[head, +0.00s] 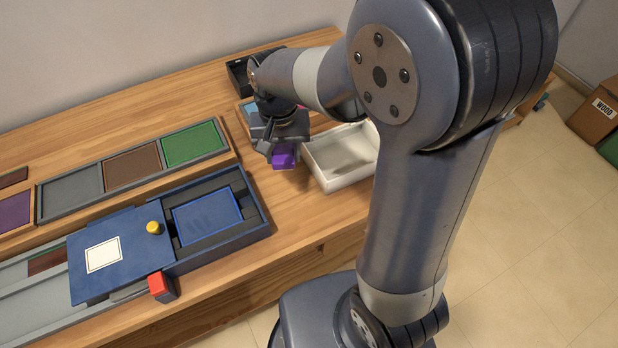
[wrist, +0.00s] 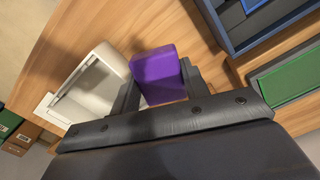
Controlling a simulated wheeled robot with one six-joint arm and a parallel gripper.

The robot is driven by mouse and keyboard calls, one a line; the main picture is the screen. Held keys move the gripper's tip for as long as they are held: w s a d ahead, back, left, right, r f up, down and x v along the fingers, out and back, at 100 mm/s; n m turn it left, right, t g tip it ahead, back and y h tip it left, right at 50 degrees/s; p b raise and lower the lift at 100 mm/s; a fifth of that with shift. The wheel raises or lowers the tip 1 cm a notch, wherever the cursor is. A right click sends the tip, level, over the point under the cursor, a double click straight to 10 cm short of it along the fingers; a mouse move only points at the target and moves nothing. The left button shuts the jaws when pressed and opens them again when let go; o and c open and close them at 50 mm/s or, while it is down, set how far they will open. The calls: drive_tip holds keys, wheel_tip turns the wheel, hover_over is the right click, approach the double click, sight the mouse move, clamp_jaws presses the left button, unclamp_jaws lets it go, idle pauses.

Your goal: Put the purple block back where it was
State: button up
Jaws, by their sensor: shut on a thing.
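The purple block (head: 284,155) is held in my gripper (head: 279,150) above the table, between the blue box and the white tray. In the wrist view the purple block (wrist: 159,75) sits between the two dark fingers of my gripper (wrist: 160,85), which are shut on it. The block's lower part is partly hidden by the gripper body in that view. I cannot tell how high above the table it is.
A white tray (head: 318,172) stands right of the block. A blue box (head: 258,233) with a sliding lid, yellow knob (head: 154,227) and red block (head: 160,285) lies front left. A tray with grey, brown and green panels (head: 232,147) lies behind it. Bare wood shows between.

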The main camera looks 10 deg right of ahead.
sight(287, 185)
wheel_tip(287, 185, down, 10)
drive_tip(key=shift+d+r, duration=0.1)
idle(0.4)
drive_tip(key=shift+f+b, duration=0.2)
drive_tip(key=shift+b, duration=0.1)
drive_tip(key=o, duration=1)
drive_tip(key=shift+c, duration=0.2)
wheel_tip(287, 185, up, 12)
drive_tip(key=shift+r+p, duration=0.25)
drive_tip(key=shift+p, duration=0.3)
